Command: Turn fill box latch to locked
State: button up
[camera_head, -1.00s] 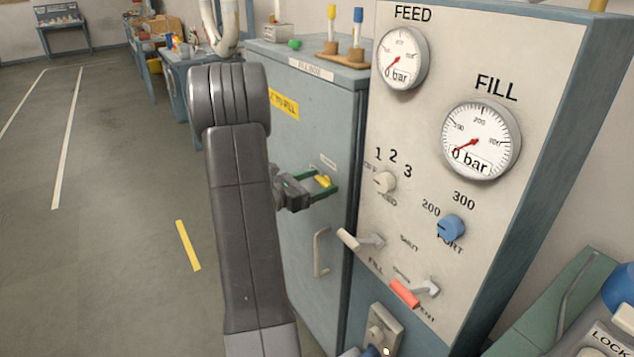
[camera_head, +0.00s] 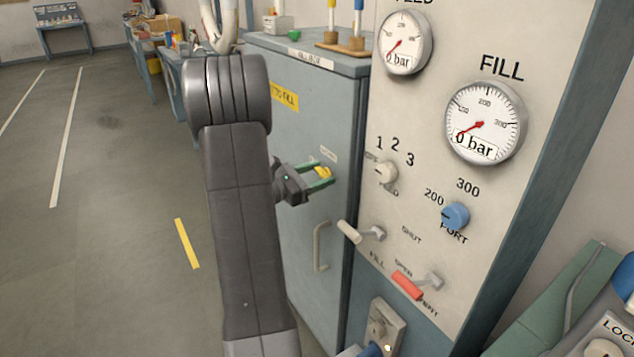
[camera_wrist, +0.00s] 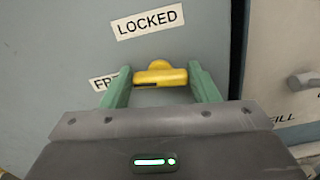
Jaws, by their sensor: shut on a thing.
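The yellow fill box latch (camera_head: 323,171) is on the blue-grey door of the fill box (camera_head: 345,120). In the wrist view the latch (camera_wrist: 160,76) is a short bar with a rounded bump, lying nearly level. My gripper (camera_head: 322,176) is at the door, its green fingers shut on the latch; in the wrist view the fingers (camera_wrist: 160,84) are at the bar's two ends. A LOCKED label (camera_wrist: 147,21) is above the latch. A FREE label (camera_wrist: 102,82) is at its left, partly hidden by the left finger.
The door's handle (camera_head: 320,247) is below the latch. The gauge panel (camera_head: 430,150) stands close on the right, with a pale lever (camera_head: 350,232), a red lever (camera_head: 407,285) and a blue knob (camera_head: 455,215) sticking out. Open floor (camera_head: 110,200) is on the left.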

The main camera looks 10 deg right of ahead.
jog(key=m+b, duration=0.2)
jog(key=b, duration=0.1)
jog(key=m+b, duration=0.2)
jog(key=b, duration=0.1)
jog(key=shift+f+b, duration=0.4)
jog(key=m+b, duration=0.2)
jog(key=b, duration=0.1)
jog(key=shift+s+r+m+b, duration=0.1)
jog(key=shift+m+b, duration=0.2)
jog(key=shift+r+m+b, duration=0.1)
jog(key=shift+m+b, duration=0.2)
jog(key=shift+b, duration=0.1)
jog(key=shift+r, duration=0.1)
jog(key=o, duration=1)
jog(key=v, duration=1.3)
jog(key=shift+s+a+p, duration=0.15)
jog(key=shift+a+p, duration=0.2)
jog(key=shift+p, duration=0.05)
